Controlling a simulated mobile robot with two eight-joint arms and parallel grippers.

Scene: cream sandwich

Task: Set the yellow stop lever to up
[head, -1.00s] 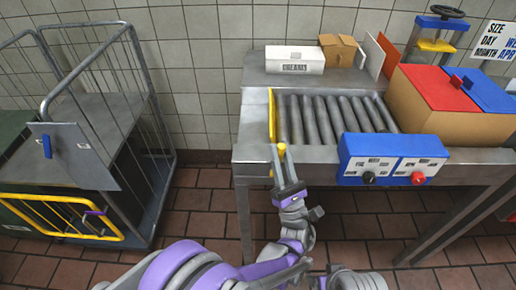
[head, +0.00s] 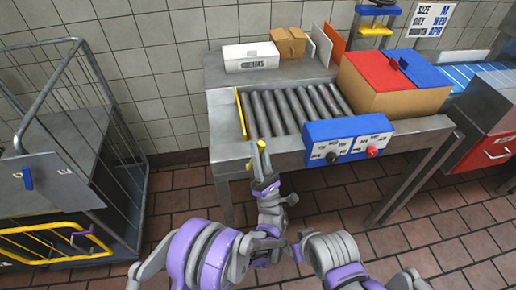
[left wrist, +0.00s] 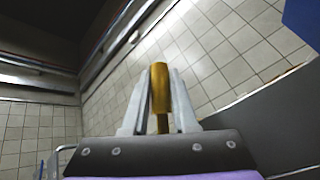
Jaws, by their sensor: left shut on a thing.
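The yellow stop lever (head: 261,144) is at the front left corner of the roller table, its yellow tip showing above my left gripper (head: 261,162). In the left wrist view, the lever's yellow grip (left wrist: 161,84) stands between the two pale fingers of my left gripper (left wrist: 159,105), which are shut on it. The lever's lower end is hidden by the gripper. A yellow stop plate (head: 241,114) stands upright at the left end of the rollers. My right gripper does not show.
A blue control box (head: 345,138) with a black and a red knob hangs on the table front, right of my gripper. A red-and-blue-topped carton (head: 390,97) stands on the table. A wire cage cart (head: 57,187) is at the left, with open tiled floor between.

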